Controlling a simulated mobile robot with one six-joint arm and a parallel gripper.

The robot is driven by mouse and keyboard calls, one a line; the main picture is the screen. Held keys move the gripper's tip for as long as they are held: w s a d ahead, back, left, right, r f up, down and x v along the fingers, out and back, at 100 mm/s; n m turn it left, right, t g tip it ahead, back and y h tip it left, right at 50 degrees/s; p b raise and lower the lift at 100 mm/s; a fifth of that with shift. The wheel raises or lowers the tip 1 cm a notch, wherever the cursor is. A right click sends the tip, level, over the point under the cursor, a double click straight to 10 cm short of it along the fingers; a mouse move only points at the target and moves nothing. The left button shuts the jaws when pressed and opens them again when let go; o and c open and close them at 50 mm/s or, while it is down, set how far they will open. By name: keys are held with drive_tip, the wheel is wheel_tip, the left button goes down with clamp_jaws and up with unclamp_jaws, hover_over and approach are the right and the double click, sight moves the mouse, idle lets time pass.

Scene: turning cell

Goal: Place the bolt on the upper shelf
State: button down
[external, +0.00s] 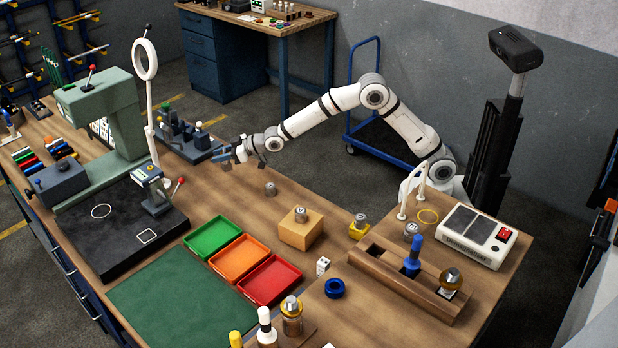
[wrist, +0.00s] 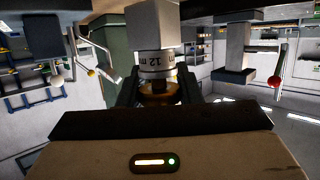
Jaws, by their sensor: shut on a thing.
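My gripper (external: 238,154) is at the end of the outstretched arm, above the far edge of the workbench. In the wrist view my gripper (wrist: 158,90) has its dark fingers on both sides of a piece that I take to be the bolt (wrist: 153,30). It has a pale grey block-like part, a white band with black "12 m" lettering and a brass-coloured part between the fingers. I cannot pick out the upper shelf for sure in either view.
A green press (external: 100,110) with a ring lamp (external: 145,60) stands left of my gripper. A dark fixture (external: 187,140) is close by. Green, orange and red trays (external: 268,282) lie nearer. A small metal cylinder (external: 270,188) stands on the bench, with clear wood around it.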

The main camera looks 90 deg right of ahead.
drive_tip(key=s+d+f+m+g+h+b, duration=0.1)
drive_tip(key=s+d+f+m+h, duration=0.2)
drive_tip(key=s+d, duration=0.6)
drive_tip(key=s+d+f+m+h, duration=0.15)
drive_tip(key=s+d+f, duration=0.35)
drive_tip(key=d, duration=0.7)
drive_tip(key=s+a+f+n+t+y+p, duration=0.1)
drive_tip(key=s+a+f+n+y, duration=0.15)
drive_tip(key=s+a+f, duration=0.7)
drive_tip(key=s+a+f+n+y+p, duration=0.25)
drive_tip(key=s+a+f, duration=0.6)
drive_tip(key=a, duration=0.65)
drive_tip(key=w+d+r+m+g+h+p, duration=0.5)
drive_tip(key=w+d+r+m+h+p, duration=0.75)
drive_tip(key=w+d+r, duration=0.9)
drive_tip(key=w+a+r+n+t+y+b, duration=0.1)
drive_tip(key=w+a+r+n+t+y, duration=0.15)
drive_tip(key=w+a+n+y, duration=0.35)
drive_tip(key=w+a+r+n+t+y, duration=0.2)
drive_tip(key=w+a+r+n+y, duration=0.15)
drive_tip(key=a, duration=0.35)
drive_tip(key=n+g+y+b, duration=0.2)
drive_tip(key=n+y, duration=0.8)
drive_tip(key=y, duration=0.1)
hover_over(213, 214)
wheel_tip(213, 214, down, 7)
drive_tip(key=shift+d+f, duration=0.1)
drive_tip(key=shift+f, duration=0.1)
